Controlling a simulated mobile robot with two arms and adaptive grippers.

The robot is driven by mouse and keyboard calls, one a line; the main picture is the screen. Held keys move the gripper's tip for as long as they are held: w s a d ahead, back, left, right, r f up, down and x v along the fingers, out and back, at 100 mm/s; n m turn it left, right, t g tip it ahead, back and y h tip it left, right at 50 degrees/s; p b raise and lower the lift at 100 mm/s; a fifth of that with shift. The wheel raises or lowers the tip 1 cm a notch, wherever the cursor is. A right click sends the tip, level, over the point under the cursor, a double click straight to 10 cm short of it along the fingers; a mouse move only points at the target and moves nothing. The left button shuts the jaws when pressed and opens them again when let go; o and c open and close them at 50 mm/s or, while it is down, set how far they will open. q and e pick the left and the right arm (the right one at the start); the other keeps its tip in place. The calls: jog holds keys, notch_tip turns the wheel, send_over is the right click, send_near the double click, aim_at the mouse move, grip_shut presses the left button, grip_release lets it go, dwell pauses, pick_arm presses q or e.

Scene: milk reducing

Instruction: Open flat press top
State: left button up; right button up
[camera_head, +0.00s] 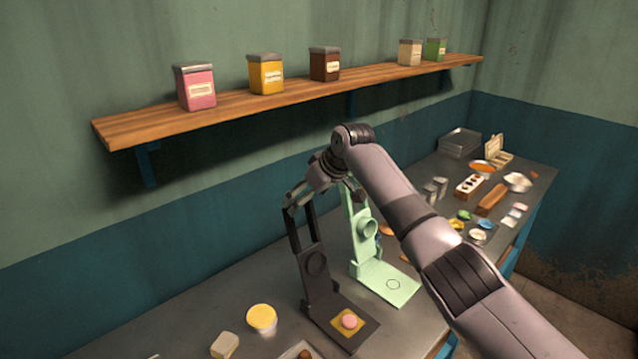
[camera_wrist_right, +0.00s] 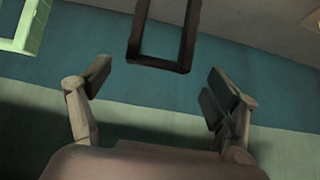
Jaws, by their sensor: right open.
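A dark flat press (camera_head: 317,291) stands on the worktop with its top plate (camera_head: 317,265) raised upright at the back. A pink round piece (camera_head: 349,321) on a yellow square (camera_head: 342,331) lies on its base. My right gripper (camera_head: 318,198) is open and empty beside the upper end of the raised top. In the right wrist view the dark handle frame (camera_wrist_right: 158,65) is just beyond the open fingers (camera_wrist_right: 157,88), apart from them. My left gripper is not in view.
A pale green press (camera_head: 386,285), also raised, stands close on the right. A yellow-topped jar (camera_head: 261,318) and a small pale block (camera_head: 225,345) are at the front left. A wooden shelf (camera_head: 290,95) with several tins runs above. Dishes and tools crowd the far right.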

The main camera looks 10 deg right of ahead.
jog(key=v, duration=0.6)
jog(key=shift+s+r, duration=0.2)
jog(key=shift+r, duration=0.15)
